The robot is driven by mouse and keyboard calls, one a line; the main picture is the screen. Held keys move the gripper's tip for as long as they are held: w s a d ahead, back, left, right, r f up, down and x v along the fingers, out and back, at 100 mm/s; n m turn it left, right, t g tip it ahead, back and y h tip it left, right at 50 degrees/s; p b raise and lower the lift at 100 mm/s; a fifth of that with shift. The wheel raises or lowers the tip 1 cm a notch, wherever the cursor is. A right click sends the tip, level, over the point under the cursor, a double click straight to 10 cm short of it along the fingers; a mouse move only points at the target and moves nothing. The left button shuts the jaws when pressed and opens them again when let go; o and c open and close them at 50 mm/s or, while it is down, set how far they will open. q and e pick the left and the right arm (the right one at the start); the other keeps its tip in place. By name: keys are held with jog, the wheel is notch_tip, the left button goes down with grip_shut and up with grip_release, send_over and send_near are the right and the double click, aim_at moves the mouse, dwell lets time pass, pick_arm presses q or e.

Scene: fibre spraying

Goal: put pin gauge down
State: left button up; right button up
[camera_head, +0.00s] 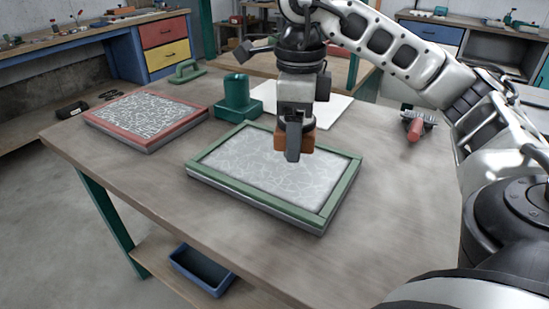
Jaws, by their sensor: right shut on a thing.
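My right gripper (294,148) hangs downward over the green-framed tray (345,185), which has a grey, fibre-patterned surface. It is shut on a small orange-brown block, which I take to be the pin gauge (307,141). The dark fingers hide part of it. The block is over the far right part of the tray; I cannot tell whether it touches the surface. My left gripper is not in view.
A red-framed tray (150,146) with a fibre pattern lies at the left of the wooden table (400,215). A green block-shaped tool (235,95) and a white sheet (325,112) are behind the green tray. A red-handled brush (415,128) lies at right. The front right tabletop is clear.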

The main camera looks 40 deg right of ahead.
jog(key=w+d+f+p, duration=0.1)
jog(key=w+d+f, duration=0.3)
jog(key=w, duration=0.4)
send_over(273, 164)
jog(key=f, duration=0.4)
jog(key=shift+s+a+f, duration=0.15)
jog(key=shift+s+f, duration=0.15)
jog(key=shift+f, duration=0.05)
jog(key=shift+w+f, duration=0.15)
jog(key=shift+f, duration=0.1)
notch_tip(273, 164, down, 3)
jog(key=shift+w+f+p, duration=0.1)
jog(key=shift+w+p, duration=0.05)
jog(key=shift+p, duration=0.3)
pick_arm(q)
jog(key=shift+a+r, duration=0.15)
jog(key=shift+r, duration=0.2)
pick_arm(e)
jog(key=shift+f, duration=0.1)
jog(key=shift+f, duration=0.2)
jog(key=o, duration=1.1)
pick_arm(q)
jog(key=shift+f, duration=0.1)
